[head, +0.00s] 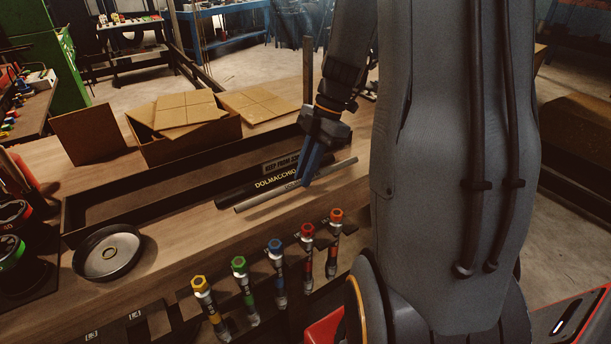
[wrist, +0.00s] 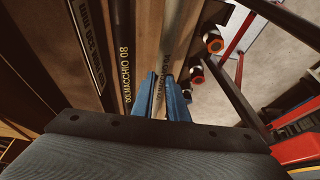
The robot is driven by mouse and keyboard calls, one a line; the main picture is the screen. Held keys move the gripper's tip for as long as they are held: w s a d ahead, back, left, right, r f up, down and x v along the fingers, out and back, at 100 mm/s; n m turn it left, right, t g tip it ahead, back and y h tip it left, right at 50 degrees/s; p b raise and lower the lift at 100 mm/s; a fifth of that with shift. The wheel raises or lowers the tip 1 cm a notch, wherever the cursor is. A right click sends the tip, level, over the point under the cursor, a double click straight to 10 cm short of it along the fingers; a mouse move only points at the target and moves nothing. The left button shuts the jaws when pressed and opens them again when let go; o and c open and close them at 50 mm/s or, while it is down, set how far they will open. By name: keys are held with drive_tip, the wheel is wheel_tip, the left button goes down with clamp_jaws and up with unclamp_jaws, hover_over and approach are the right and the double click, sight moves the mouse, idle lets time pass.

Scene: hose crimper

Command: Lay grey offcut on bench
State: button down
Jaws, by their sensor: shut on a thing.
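My gripper (head: 307,180) has blue fingers and is shut around the middle of the grey offcut (head: 258,203), a thin straight rod lying roughly level. The offcut's left end points toward the front left and its right end toward the back right. It is low over the wooden bench (head: 180,228); I cannot tell whether it touches the wood. In the wrist view the offcut (wrist: 166,45) runs between my fingertips (wrist: 164,95), which partly hide it. A black hose marked DOLMACCHIO (head: 232,193) lies just behind it, roughly parallel, and also shows in the wrist view (wrist: 122,50).
Several hose fittings with coloured ends stand along the bench front, including a blue one (head: 275,247). A round black dish (head: 107,253) stands at left. A long dark tray (head: 90,208) and an open cardboard box (head: 190,148) are behind. Bare wood lies left of the offcut.

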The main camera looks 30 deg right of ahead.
sight(246, 205)
drive_tip(key=shift+f, duration=1.1)
drive_tip(key=c, duration=1.7)
unclamp_jaws()
drive_tip(key=shift+f, duration=0.1)
drive_tip(key=shift+c, duration=0.2)
drive_tip(key=b+v, duration=0.3)
drive_tip(key=v, duration=0.9)
drive_tip(key=s+a+f+m+h, duration=0.1)
drive_tip(key=a+f+m, duration=0.1)
drive_tip(key=a+m, duration=0.1)
drive_tip(key=s+a+f+m+h, duration=0.1)
drive_tip(key=a+f+m, duration=0.1)
drive_tip(key=a+m, duration=0.1)
drive_tip(key=s+a+f+m+h, duration=0.1)
drive_tip(key=a+f+m, duration=0.2)
drive_tip(key=shift+a, duration=0.4)
drive_tip(key=s+a+f+m, duration=0.1)
drive_tip(key=a+m, duration=0.1)
drive_tip(key=m, duration=0.1)
drive_tip(key=s+a+f+m+t+h, duration=0.1)
drive_tip(key=s+a+f+m, duration=0.1)
drive_tip(key=a+m, duration=0.1)
drive_tip(key=s+a+f+m, duration=0.1)
drive_tip(key=a+f+m, duration=0.1)
drive_tip(key=m, duration=0.1)
drive_tip(key=shift+s+a+h, duration=0.3)
drive_tip(key=shift+s+a, duration=0.1)
drive_tip(key=shift+s, duration=0.1)
